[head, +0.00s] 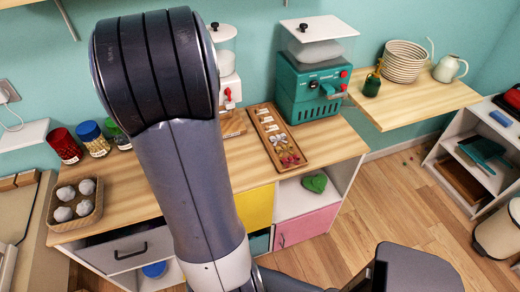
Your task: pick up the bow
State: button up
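A green, roughly heart-shaped thing (315,182) lies in the open shelf space below the tabletop, right of the yellow drawer front. My arm rises large across the left middle of the view and hides part of the table. A dark part of my arm shows at the bottom right. My gripper's fingers are not in view.
A green machine (308,88) stands behind the tray. A basket with several pale balls (75,212) and several jars (92,138) stand at left. The wooden floor (385,205) in front is clear.

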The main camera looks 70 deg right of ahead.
aim_at(278, 150)
jog(key=z, duration=2.65)
jog(key=u, duration=1.55)
jog(key=z, duration=1.5)
jog(key=i+l+u, duration=0.1)
jog(key=l+u, duration=0.15)
jog(key=u, duration=0.2)
jog(key=i+l+u, duration=0.1)
jog(key=l+u, duration=0.2)
jog(key=u, duration=0.15)
